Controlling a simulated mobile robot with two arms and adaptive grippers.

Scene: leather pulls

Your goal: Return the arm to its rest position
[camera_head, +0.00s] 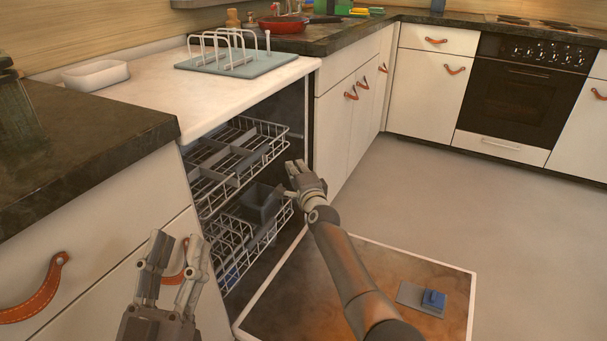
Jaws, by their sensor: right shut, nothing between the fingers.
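My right arm (345,265) reaches up from the bottom of the view, in front of the open dishwasher (312,115). My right gripper (296,168) is shut and empty, close to the right edge of the dishwasher racks. From this view I cannot tell whether it touches a rack. My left gripper (176,243) is at the lower left with its fingers pointing up and spread apart. It is open and empty, in front of the white drawer fronts with leather pulls.
The upper rack (240,150) and lower rack (235,235) show inside the dishwasher. Its lowered door (440,265) carries a blue block on a grey plate (410,294). A drying rack (228,62) and white dish (95,75) stand above. Floor at right is clear.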

